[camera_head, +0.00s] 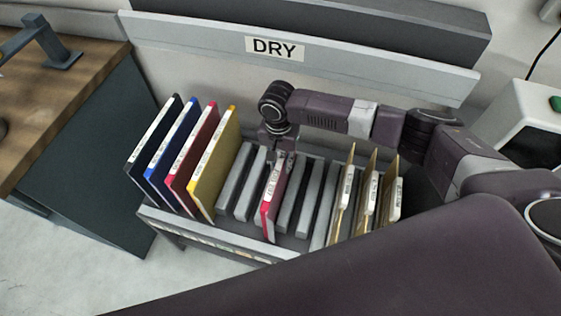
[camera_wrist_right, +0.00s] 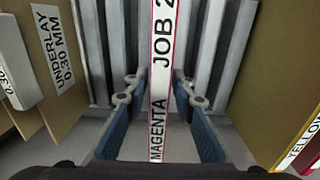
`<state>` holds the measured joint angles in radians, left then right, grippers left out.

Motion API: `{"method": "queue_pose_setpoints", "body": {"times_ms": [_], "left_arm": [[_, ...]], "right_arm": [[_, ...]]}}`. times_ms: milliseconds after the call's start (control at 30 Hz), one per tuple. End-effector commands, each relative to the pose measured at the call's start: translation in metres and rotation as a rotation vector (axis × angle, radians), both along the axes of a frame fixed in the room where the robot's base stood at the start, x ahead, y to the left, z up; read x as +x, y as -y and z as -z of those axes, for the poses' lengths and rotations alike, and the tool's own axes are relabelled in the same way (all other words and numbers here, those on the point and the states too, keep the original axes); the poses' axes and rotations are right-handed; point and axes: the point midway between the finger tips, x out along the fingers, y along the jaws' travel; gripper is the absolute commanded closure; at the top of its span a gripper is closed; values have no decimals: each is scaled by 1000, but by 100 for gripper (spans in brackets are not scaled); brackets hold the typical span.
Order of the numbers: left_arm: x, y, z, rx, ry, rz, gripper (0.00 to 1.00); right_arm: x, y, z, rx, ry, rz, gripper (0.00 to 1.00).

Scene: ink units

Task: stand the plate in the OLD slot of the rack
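A magenta plate (camera_head: 268,215) stands near upright among the grey dividers in the middle of the rack (camera_head: 255,245). Its white edge label reads "MAGENTA JOB 2", partly cut off, in the right wrist view (camera_wrist_right: 161,80). My right gripper (camera_head: 279,155) is at the plate's far upper part. In the wrist view its two blue-padded fingers (camera_wrist_right: 160,120) straddle the plate, with a visible gap on each side. The slot labels on the rack's front are too small to read, so I cannot tell which slot holds the plate. My left gripper is not in view.
Black, blue, magenta and yellow plates (camera_head: 215,165) stand at the rack's left. Tan underlay sheets (camera_head: 370,190) stand at its right. Empty slots lie on both sides of the middle plate. A "DRY" board (camera_head: 300,45) is behind. A wooden bench (camera_head: 70,85) is left.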

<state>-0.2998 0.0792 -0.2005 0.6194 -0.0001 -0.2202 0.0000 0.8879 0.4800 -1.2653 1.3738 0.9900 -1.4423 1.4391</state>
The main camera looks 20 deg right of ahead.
Motion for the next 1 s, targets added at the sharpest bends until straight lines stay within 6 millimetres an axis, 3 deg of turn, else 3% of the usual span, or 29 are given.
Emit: {"method": "queue_pose_setpoints", "body": {"times_ms": [100, 467, 1000], "left_arm": [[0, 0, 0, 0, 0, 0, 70], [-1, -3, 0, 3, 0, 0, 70], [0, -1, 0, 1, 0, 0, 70]], "right_arm": [[0, 0, 0, 0, 0, 0, 63], [1, 0, -7, 0, 0, 1, 63], [2, -2, -107, 0, 1, 0, 63]]}}
